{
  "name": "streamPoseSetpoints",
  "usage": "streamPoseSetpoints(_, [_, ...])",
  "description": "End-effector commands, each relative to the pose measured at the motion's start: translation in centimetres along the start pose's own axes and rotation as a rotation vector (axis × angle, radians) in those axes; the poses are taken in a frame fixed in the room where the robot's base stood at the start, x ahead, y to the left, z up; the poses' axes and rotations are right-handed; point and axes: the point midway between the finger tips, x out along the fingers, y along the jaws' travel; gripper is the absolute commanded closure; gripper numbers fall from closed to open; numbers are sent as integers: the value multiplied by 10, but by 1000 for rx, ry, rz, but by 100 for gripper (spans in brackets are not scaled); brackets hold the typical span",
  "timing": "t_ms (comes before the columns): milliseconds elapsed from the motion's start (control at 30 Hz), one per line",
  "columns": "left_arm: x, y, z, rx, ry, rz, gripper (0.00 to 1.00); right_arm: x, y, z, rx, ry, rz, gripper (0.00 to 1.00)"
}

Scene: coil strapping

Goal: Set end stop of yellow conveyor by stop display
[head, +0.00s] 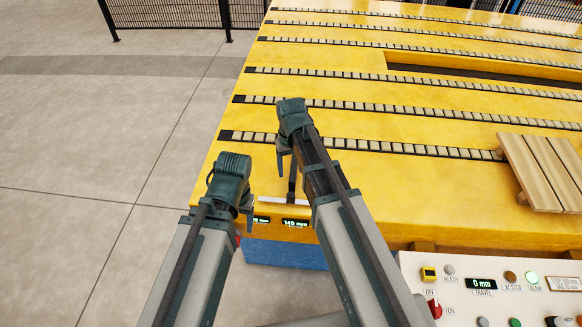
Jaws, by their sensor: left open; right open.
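The yellow conveyor (350,190) fills the middle and right, with rows of pale rollers along its top. Two small green-lit displays sit on its front edge: the right one (295,222) seems to read 149 mm, the left one (261,219) is partly hidden and ends in mm. A pale bar (283,201), possibly the end stop, lies just above them. My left gripper (246,218) is open beside the left display, near a mostly hidden red part (238,238). My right gripper (284,165) is open above the conveyor's front left, close to the pale bar; contact cannot be told.
A control panel (450,300) at the lower right has a travel display (482,284) reading 0 mm, a red switch (435,307) and a lit green lamp (532,278). A wooden pallet (545,170) lies on the conveyor's right. Floor at left is clear, with fencing (165,14) behind.

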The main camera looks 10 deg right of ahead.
Motion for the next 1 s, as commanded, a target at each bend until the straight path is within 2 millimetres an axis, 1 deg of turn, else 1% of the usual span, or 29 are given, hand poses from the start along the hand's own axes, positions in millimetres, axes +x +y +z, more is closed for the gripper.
streamPoseSetpoints(500, [2,0,0,0,0,0,33,2,-1,-1,0,0,0,33])
streamPoseSetpoints(667, [6,1,0,0,0,0,33,6,-1,0,0,0,0,33])
streamPoseSetpoints(867, [21,2,-1,-1,0,0,33,21,-1,-1,0,0,0,33])
streamPoseSetpoints(1000, [38,4,-2,-1,0,0,33,38,-1,-1,0,0,0,33])
